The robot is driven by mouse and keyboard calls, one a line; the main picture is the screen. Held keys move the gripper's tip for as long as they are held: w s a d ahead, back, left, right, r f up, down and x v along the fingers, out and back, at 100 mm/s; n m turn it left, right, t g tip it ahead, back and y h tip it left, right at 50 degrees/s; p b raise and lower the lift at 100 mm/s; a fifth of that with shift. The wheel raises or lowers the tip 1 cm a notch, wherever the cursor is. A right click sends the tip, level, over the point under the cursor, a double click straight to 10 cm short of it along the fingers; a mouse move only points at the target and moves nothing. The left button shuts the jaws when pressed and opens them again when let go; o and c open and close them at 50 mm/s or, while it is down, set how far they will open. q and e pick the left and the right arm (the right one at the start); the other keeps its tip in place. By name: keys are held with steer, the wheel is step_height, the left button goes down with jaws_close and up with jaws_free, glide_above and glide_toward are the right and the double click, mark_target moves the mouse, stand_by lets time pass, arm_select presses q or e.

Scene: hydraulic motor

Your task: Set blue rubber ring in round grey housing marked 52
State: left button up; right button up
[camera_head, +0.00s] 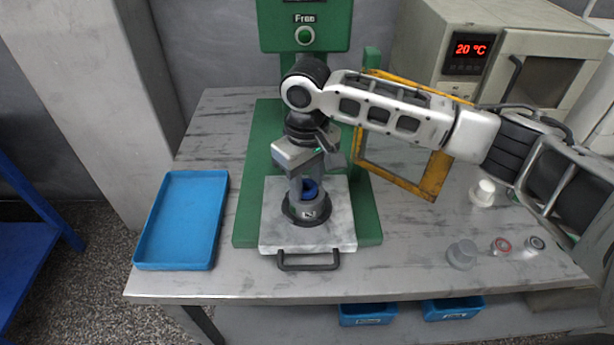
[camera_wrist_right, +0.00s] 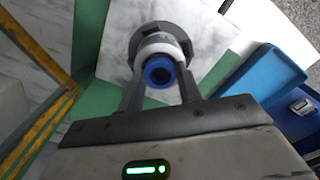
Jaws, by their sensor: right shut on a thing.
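The blue rubber ring (camera_head: 309,187) is between the fingers of my right gripper (camera_head: 308,192), low over the press plate. In the right wrist view the ring (camera_wrist_right: 158,72) shows a dark centre, with my right gripper's fingers (camera_wrist_right: 160,90) on either side. My right gripper is shut on it. Directly below is a round dark grey housing (camera_head: 307,215) with a small pale mark I cannot read; the housing (camera_wrist_right: 146,40) also shows behind the ring, with a whitish round part between. I cannot tell whether the ring touches the housing. My left gripper is out of view.
The housing stands on a marble-like plate (camera_head: 277,236) with a dark handle, on the green press base (camera_head: 246,220). A yellow frame (camera_head: 429,181) stands right of it. An empty blue tray (camera_head: 145,255) lies left. Small round parts (camera_head: 502,246) and a white piece (camera_head: 484,192) stand right.

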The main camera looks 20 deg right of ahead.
mark_target(306, 186)
steer(key=o, duration=1)
steer(key=shift+c, duration=0.2)
step_height(306, 186, up, 12)
